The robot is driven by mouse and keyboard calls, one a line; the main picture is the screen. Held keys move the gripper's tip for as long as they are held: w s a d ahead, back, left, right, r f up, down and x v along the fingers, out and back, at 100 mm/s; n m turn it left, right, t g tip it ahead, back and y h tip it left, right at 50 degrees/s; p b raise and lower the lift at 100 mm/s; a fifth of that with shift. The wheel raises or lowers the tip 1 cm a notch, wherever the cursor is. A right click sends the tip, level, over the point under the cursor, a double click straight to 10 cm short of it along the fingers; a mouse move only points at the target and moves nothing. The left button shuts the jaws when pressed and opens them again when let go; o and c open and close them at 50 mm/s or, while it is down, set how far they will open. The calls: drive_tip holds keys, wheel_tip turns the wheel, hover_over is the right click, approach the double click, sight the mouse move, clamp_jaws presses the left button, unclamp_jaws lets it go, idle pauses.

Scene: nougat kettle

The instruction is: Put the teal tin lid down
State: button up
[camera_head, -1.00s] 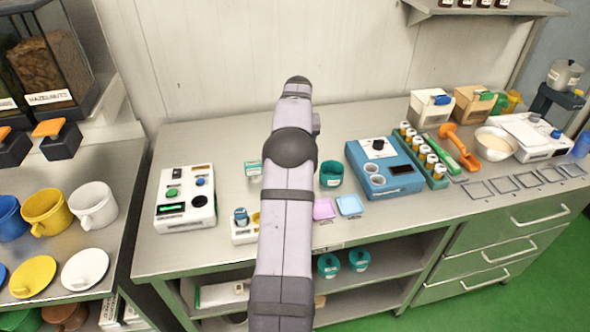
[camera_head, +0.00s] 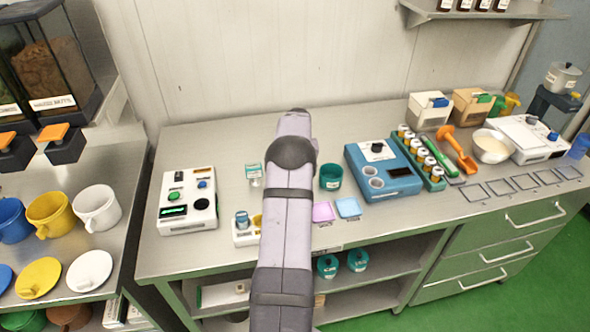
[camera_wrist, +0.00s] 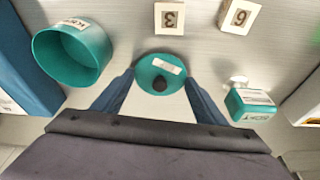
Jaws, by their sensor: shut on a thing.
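The teal tin lid (camera_wrist: 148,72), round with a dark knob and a white label, is in the wrist view. My gripper (camera_wrist: 159,80) is shut on it, with a blue finger on each side. I cannot tell whether the lid touches the bench. The open teal tin (camera_wrist: 72,58) is to its left in the wrist view, apart from the lid. In the head view this tin (camera_head: 330,178) stands on the bench right of my arm. My arm hides the gripper and the lid there.
A blue device (camera_head: 383,172) and a white panel (camera_head: 187,200) flank this bench area. The bench back is clear.

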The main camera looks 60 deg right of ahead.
drive_tip(key=shift+f, duration=0.2)
drive_tip(key=o, duration=1)
drive_tip(key=shift+r, duration=0.1)
drive_tip(key=b+v, duration=0.3)
drive_tip(key=v, duration=0.9)
